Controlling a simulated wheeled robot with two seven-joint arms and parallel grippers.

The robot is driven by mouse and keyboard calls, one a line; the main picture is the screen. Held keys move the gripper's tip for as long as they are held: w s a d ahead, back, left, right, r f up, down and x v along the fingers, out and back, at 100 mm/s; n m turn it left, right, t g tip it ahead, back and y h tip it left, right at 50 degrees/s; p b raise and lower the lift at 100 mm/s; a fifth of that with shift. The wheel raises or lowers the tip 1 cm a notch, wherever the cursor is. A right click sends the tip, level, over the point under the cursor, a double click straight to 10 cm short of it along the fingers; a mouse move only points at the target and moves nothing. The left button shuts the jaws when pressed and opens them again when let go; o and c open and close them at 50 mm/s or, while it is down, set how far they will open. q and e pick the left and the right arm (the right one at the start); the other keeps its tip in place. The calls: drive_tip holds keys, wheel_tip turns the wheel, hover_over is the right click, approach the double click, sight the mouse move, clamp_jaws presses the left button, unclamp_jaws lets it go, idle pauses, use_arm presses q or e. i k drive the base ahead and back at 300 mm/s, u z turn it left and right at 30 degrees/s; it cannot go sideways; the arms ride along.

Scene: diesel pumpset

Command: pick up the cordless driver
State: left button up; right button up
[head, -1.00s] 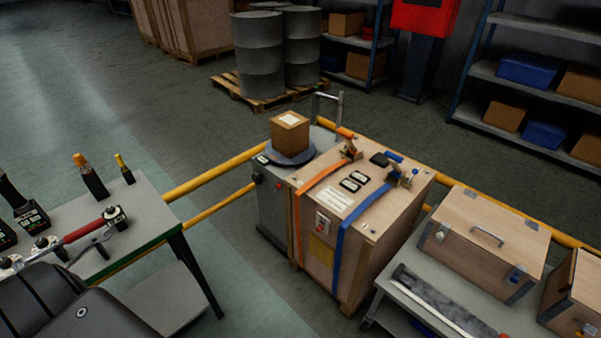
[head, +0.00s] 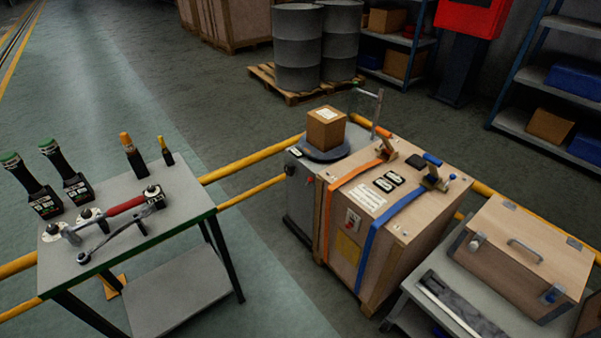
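No gripper of mine shows in the head view. Two dark upright tools with green tops and wide labelled bases, a left one (head: 34,184) and a right one (head: 67,172), stand at the back left of the grey table (head: 182,208). They look like battery tools, but I cannot tell which, if either, is the cordless driver. A bar with a red grip (head: 126,206) lies across round knobs on the table top. Two slim dark items with orange and yellow tops (head: 129,152) (head: 165,151) stand at the back edge.
A wooden crate (head: 340,247) with orange and blue straps stands right of the table, with a small cardboard box (head: 326,128) on a round plate behind it. A wooden case (head: 522,250) sits on a low cart at right. A yellow rail (head: 250,157) runs behind the table.

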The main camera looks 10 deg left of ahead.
sight(13, 163)
drive_tip(key=u, duration=1.6)
drive_tip(key=k, duration=0.45)
drive_tip(key=z, duration=0.4)
drive_tip(key=i, duration=1.25)
drive_tip(key=u, duration=1.45)
drive_tip(key=i, duration=0.6)
drive_tip(key=u, duration=0.85)
